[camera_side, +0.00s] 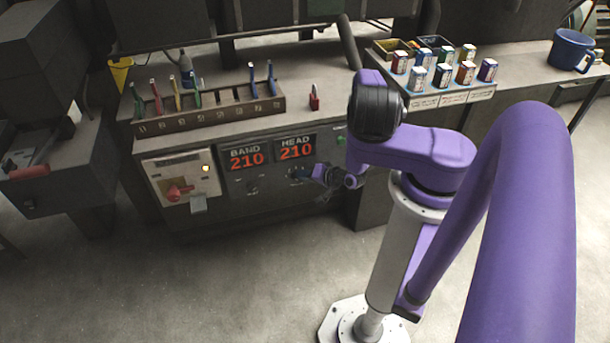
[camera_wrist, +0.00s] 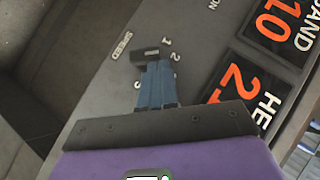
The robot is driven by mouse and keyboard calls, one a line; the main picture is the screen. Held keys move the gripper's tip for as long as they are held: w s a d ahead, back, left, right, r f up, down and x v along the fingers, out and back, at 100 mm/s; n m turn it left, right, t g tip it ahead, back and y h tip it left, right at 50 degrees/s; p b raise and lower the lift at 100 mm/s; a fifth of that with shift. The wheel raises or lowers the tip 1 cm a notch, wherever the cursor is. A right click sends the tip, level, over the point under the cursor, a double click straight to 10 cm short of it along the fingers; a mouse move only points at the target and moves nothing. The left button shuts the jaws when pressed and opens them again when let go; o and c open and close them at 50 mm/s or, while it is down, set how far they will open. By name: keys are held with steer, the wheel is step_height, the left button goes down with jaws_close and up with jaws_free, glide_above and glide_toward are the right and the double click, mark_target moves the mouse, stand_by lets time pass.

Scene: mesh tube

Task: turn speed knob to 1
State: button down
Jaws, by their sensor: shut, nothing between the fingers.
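In the wrist view the dark speed knob (camera_wrist: 147,53) sits on the grey panel beside the SPEED label (camera_wrist: 122,45). White numerals 1 (camera_wrist: 166,42) and 2 (camera_wrist: 176,57) are printed close by it. The exact pointing of the knob is hard to tell. My gripper (camera_wrist: 153,66) has its blue fingers together, with the tips at the knob and nothing held between them. Whether the tips touch the knob is unclear, and they hide part of the dial. In the side view my gripper (camera_side: 298,173) reaches the panel below the HEAD display.
The BAND display (camera_side: 247,158) and HEAD display (camera_side: 296,148) both read 210. A red handle (camera_side: 178,190) and lit yellow lamp (camera_side: 206,168) are at left. A tool rack (camera_side: 210,118) and red padlock (camera_side: 314,101) stand on the bench above. A blue mug (camera_side: 571,50) is far right.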

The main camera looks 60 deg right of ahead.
steer(key=shift+w+a+r+n+g+h, duration=0.15)
steer(key=shift+n+g+h, duration=0.15)
steer(key=shift+n+g, duration=0.15)
steer(key=shift+w+a+n+g+h, duration=0.1)
steer(key=shift+n+g+h, duration=0.25)
steer(key=shift+g, duration=0.2)
steer(key=shift+w+a+g, duration=0.3)
steer(key=shift+w+a, duration=0.3)
steer(key=shift+w, duration=0.05)
steer(key=shift+w+a, duration=0.2)
steer(key=shift+a, duration=0.05)
stand_by(0.7)
steer(key=shift+s+d, duration=0.1)
